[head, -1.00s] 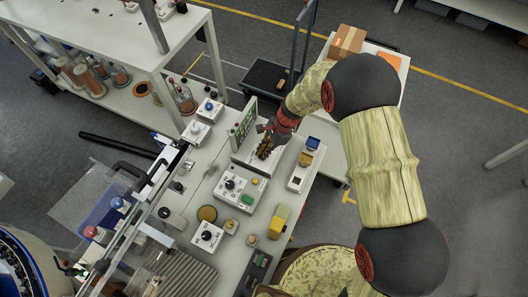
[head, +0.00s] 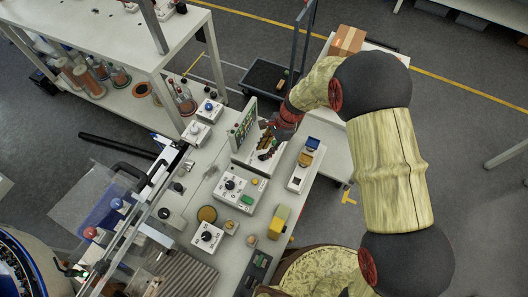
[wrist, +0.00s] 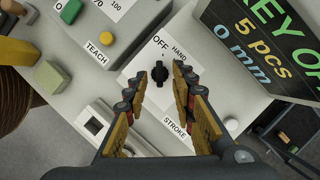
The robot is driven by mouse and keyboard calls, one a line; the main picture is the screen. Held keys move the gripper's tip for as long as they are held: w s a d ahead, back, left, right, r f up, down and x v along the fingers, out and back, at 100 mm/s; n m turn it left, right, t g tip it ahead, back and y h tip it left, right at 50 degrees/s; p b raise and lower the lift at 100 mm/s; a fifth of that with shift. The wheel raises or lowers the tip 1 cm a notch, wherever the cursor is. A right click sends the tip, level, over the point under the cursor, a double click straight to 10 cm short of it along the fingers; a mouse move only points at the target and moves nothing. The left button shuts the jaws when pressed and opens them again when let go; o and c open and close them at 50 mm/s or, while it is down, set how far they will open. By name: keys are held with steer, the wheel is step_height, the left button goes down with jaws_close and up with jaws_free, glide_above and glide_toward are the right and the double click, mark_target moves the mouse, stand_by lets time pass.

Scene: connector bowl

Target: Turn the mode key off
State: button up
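The mode key is a black knob (wrist: 160,76) on a white panel (wrist: 145,62), with OFF and HAND printed above it and STROKE below. Its grip looks roughly upright in the wrist view, between the OFF and HAND labels. My gripper (wrist: 168,74) is open, with one finger on each side of the key in the picture. I cannot tell whether the fingertips touch it or how far above it they are. In the head view my gripper (head: 268,146) is over the panel in front of the screen and hides the key.
A dark screen (wrist: 265,40) with green and yellow text stands close to the right finger. A TEACH box (wrist: 92,30) with a green button is to the left. In the head view, a box with a black knob (head: 231,184) and a blue-and-yellow device (head: 309,150) stand nearby.

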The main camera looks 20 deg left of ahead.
steer(key=v, duration=0.9)
steer(key=shift+r, duration=0.3)
steer(key=s+d+r+n+t+h+b, duration=0.1)
steer(key=s+d+r+n+t+b, duration=0.2)
steer(key=d, duration=0.8)
steer(key=s+d+r+n+t+h+b, duration=0.1)
steer(key=s+d+r+n+t+b, duration=0.1)
steer(key=s+d+r, duration=0.6)
steer(key=s+d+r+n+t+h+b, duration=0.1)
steer(key=s+d+r+n+t+b, duration=0.2)
steer(key=d, duration=1.1)
steer(key=s+r+n+b, duration=0.1)
steer(key=s+r, duration=0.2)
steer(key=r, duration=0.3)
steer(key=shift+r+n+t, duration=0.3)
steer(key=shift+r+n, duration=0.05)
steer(key=shift+n, duration=0.05)
